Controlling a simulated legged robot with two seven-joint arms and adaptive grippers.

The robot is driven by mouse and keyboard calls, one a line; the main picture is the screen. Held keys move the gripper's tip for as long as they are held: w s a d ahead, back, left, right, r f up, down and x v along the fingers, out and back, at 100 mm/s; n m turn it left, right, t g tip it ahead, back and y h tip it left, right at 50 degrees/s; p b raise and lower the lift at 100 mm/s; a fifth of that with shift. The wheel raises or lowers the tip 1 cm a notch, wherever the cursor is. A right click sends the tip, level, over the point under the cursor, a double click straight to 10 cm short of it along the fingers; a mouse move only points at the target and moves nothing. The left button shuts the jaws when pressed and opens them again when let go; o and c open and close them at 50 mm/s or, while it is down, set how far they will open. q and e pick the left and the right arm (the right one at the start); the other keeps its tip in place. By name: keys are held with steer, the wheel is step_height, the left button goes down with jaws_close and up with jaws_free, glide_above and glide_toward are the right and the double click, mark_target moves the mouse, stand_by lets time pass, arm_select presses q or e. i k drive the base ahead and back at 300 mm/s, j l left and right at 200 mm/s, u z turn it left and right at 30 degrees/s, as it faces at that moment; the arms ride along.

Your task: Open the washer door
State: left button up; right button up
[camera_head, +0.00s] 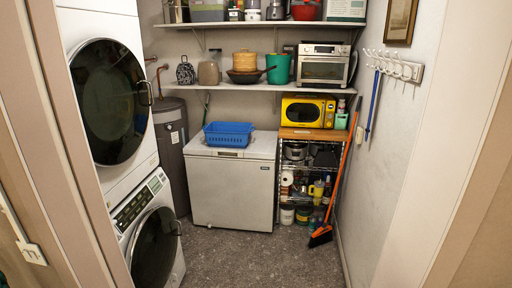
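A white stacked laundry unit stands at the left. Its lower machine (125,240) has a round dark door (154,250), which looks shut and is cut off by the bottom edge of the view. A handle (178,228) sits on the right side of this door. A dark control panel (134,206) is above it. The upper machine (148,165) has a larger round dark door (108,100), also apparently shut, with a dark handle (147,93) on its right side. Neither of my grippers is in view.
A doorway frame (55,130) borders the left. A white chest freezer (232,188) with a blue basket (228,134) stands at the back. A wire rack (305,180) and an orange broom (338,175) are at the right. The grey floor (240,258) in the middle is clear.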

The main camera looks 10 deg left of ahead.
mark_target(151, 251)
steer(key=i, duration=1.95)
steer(key=i+l+u, duration=0.15)
steer(key=i+u, duration=0.3)
steer(key=i, duration=0.15)
steer(key=u, duration=0.25)
